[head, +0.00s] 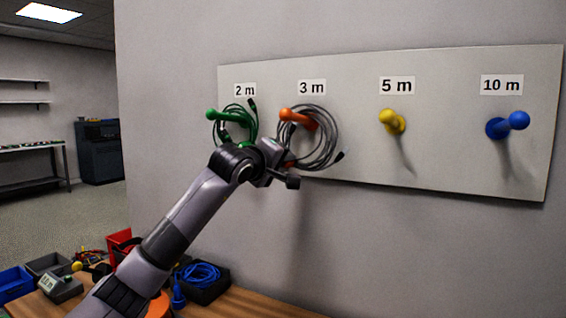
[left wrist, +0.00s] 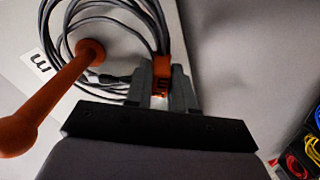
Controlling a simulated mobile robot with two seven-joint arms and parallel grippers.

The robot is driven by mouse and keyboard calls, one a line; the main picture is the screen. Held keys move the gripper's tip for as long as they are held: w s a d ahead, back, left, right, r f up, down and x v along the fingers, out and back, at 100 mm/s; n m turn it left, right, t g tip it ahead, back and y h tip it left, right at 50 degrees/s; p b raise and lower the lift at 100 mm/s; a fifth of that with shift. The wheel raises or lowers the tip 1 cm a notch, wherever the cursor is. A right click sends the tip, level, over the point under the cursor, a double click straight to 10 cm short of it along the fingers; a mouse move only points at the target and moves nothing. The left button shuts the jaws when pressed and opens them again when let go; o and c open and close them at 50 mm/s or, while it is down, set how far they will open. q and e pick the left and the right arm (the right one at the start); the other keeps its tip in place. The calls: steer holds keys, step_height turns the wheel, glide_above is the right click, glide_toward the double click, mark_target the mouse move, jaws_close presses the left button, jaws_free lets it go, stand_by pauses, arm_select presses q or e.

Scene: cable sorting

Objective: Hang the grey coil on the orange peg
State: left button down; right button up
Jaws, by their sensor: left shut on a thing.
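The grey coil (head: 333,150) is against the board around the orange peg (head: 302,119), under the "3 m" label. In the left wrist view the grey loops (left wrist: 150,18) surround the base of the orange peg (left wrist: 58,90), whose knob points toward the camera's lower left. My left gripper (head: 282,166) is at the coil's lower left in the head view. Its fingers (left wrist: 162,84) are shut on the coil's orange tag, beside the peg. The gripper hides part of the coil's lower left. My right gripper is not in view.
A green coil (head: 254,126) hangs on the green peg (head: 226,117) just left. The yellow peg (head: 393,121) and blue peg (head: 508,124) are bare. Below, a wooden table (head: 250,303) carries bins and a black box with a blue coil (head: 200,273).

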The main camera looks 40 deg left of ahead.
arm_select(q)
steer(key=c, duration=0.9)
jaws_free()
steer(key=b+v, duration=0.2)
steer(key=v, duration=0.5)
steer(key=shift+s, duration=0.1)
